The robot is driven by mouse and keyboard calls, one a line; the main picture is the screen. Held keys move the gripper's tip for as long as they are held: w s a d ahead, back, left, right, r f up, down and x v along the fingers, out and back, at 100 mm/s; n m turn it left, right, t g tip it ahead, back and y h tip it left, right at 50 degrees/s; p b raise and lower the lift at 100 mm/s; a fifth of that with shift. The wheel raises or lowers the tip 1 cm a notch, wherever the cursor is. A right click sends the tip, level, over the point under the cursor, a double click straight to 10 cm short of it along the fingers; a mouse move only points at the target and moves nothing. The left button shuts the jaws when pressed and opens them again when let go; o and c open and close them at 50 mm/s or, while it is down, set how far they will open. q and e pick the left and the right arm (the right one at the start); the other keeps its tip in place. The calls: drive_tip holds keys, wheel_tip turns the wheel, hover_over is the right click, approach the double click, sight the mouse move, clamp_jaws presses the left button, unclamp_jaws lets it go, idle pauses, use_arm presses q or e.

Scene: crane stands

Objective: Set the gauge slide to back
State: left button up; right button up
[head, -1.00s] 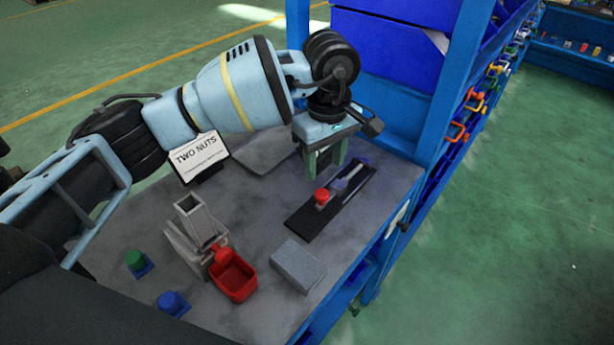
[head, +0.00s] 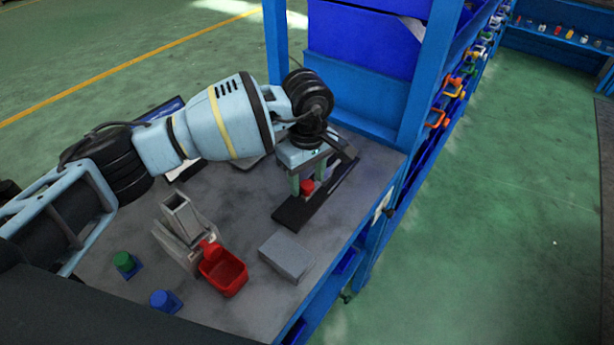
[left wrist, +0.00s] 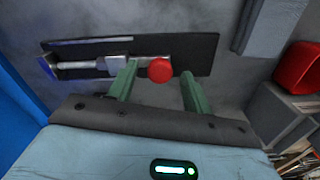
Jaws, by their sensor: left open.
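The gauge is a dark base plate (head: 293,213) lying on the grey table, with a red knob (head: 307,187) on its slide. In the left wrist view the red knob (left wrist: 160,70) sits near the middle of the plate (left wrist: 203,50), with a grey rod (left wrist: 85,62) running left from it to a blue end piece (left wrist: 48,68). My left gripper (head: 307,185) is over the plate. Its green fingers (left wrist: 157,85) are open, one on each side of the knob, with a clear gap on the right. Whether the left finger touches the knob is unclear. My right gripper is not in view.
A grey block (head: 287,257) lies in front of the plate. A red bin (head: 224,273) stands below a grey chute (head: 180,220). A green knob (head: 124,261) and a blue knob (head: 164,300) are at the front left. A blue rack post (head: 425,90) rises behind the table.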

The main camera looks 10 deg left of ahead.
use_arm(q)
drive_tip(key=shift+f, duration=0.15)
drive_tip(key=shift+c, duration=0.4)
clamp_jaws()
